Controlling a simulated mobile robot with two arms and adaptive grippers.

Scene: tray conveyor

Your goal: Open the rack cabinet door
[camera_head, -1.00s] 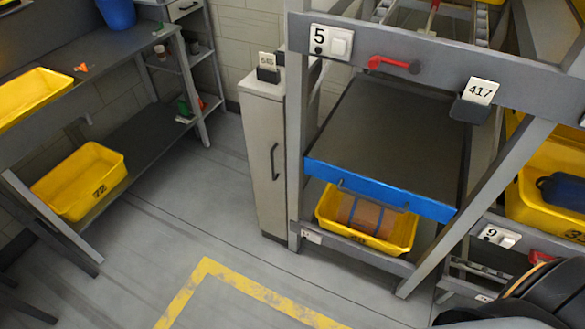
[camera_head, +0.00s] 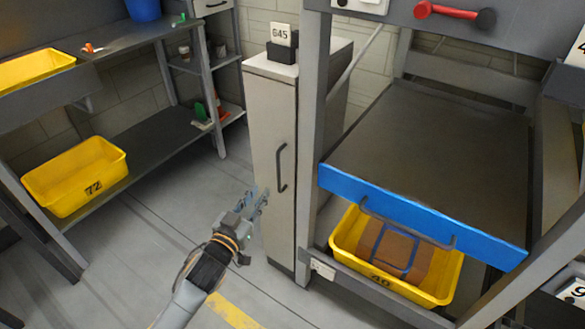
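The rack cabinet is a narrow, tall, pale cabinet; its front door (camera_head: 268,205) is closed. A dark vertical bar handle (camera_head: 282,167) is on the door, right of its middle. My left gripper (camera_head: 257,197) is in front of the door's lower left part, lower and to the left of the handle and apart from it. Its two fingers look spread, with nothing between them. My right gripper is not in view.
To the right is a rack with a blue-fronted sliding shelf (camera_head: 400,215) over a yellow bin (camera_head: 345,243). A workbench with another yellow bin (camera_head: 40,185) is at left. Floor is clear between.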

